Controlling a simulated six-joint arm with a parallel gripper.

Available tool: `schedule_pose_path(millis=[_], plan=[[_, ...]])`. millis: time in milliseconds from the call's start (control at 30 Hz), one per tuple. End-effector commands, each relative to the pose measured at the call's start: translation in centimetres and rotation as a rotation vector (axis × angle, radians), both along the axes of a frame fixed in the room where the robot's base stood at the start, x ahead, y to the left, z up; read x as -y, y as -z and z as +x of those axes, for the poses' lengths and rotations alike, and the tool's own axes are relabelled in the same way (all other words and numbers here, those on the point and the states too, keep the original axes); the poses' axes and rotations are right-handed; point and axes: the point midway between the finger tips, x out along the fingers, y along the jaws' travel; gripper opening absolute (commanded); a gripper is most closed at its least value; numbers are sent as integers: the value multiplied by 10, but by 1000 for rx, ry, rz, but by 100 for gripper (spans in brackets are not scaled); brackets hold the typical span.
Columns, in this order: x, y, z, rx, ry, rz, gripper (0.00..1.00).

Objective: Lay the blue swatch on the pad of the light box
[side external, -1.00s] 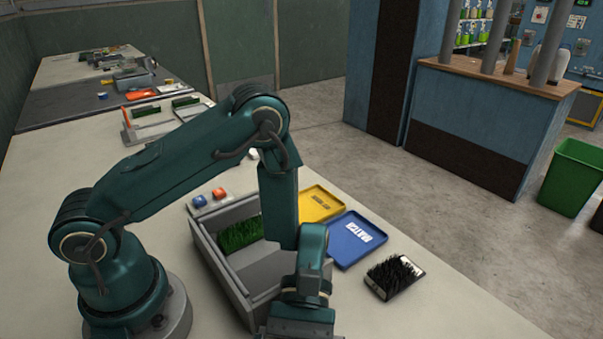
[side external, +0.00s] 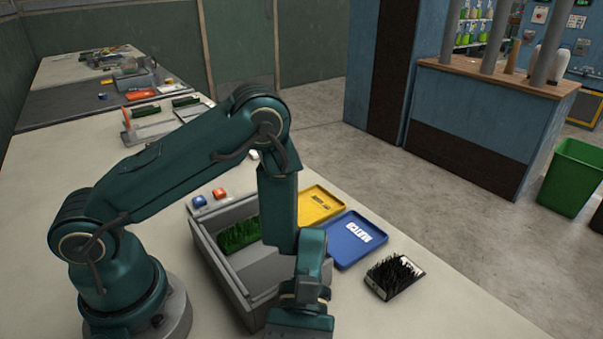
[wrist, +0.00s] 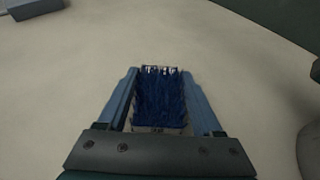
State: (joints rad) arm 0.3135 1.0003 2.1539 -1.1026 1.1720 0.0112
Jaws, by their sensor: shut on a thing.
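The blue swatch (wrist: 160,100) is a tuft of dark blue turf. In the wrist view it sits between the two fingers of my gripper (wrist: 161,80), which is shut on it. Pale table surface shows beyond it. In the side view my gripper is at the bottom edge, its fingers and the swatch out of sight. A grey open-topped box (side external: 208,262), perhaps the light box, stands left of my wrist with a green turf swatch (side external: 238,234) inside. My arm hides part of its interior, and I cannot make out the pad.
A yellow tray (side external: 316,218) and a blue tray (side external: 345,252) lie right of the box. A black-bristled swatch (side external: 394,275) lies near the table edge. Blue and orange buttons (side external: 209,198) sit behind the box. The table front left (side external: 30,250) is clear.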

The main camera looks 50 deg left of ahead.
Motion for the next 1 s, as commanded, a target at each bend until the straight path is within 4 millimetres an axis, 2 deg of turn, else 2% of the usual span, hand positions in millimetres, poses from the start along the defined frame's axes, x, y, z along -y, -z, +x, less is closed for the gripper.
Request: schedule_pose_path(millis=[167,333,700,1000], plan=[[0,-15,1,5,0,-2,8],[0,-39,1,7,-1,-3,8],[-64,-83,48,8,-7,-1,8],[-93,-104,68,3,-10,0,8]])
